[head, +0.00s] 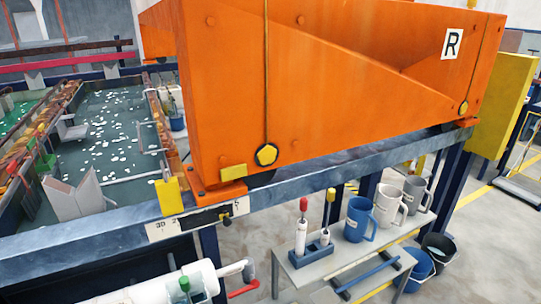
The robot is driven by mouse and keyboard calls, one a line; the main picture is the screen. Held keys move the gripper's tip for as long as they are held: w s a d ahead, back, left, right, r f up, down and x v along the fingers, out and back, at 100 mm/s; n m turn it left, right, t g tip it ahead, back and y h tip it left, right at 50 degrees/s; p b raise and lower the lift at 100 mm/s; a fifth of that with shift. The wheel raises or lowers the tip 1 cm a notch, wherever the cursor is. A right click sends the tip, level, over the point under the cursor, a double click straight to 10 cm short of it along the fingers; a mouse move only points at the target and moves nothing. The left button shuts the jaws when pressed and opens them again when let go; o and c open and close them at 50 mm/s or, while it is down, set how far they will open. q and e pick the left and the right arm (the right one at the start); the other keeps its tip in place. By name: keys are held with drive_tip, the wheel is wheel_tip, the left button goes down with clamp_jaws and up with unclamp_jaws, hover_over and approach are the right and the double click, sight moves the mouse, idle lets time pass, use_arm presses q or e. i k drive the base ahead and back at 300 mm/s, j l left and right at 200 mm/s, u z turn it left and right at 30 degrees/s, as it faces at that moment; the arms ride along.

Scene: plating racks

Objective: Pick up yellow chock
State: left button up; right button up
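A yellow wedge-like block (171,196), which looks like the chock, stands upright at the rail's near edge, beside the foot of the large orange carriage (220,90). I cannot tell from this view how the upright yellow block is held. Neither of my grippers is clearly in view, and nothing is seen touching the yellow block.
The blue-grey rail (330,175) runs under the carriage. A tank of dark liquid (110,140) lies at left. A low grey bench (300,276) holds a blue jug (359,219), other jugs and a tool holder.

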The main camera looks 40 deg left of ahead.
sight(167, 188)
drive_tip(key=u, duration=1.85)
drive_tip(key=i+l+u, duration=0.1)
drive_tip(key=l, duration=0.35)
drive_tip(key=i+l+u, duration=0.1)
drive_tip(key=l, duration=0.4)
drive_tip(key=i+l+u, duration=0.1)
drive_tip(key=l, duration=0.4)
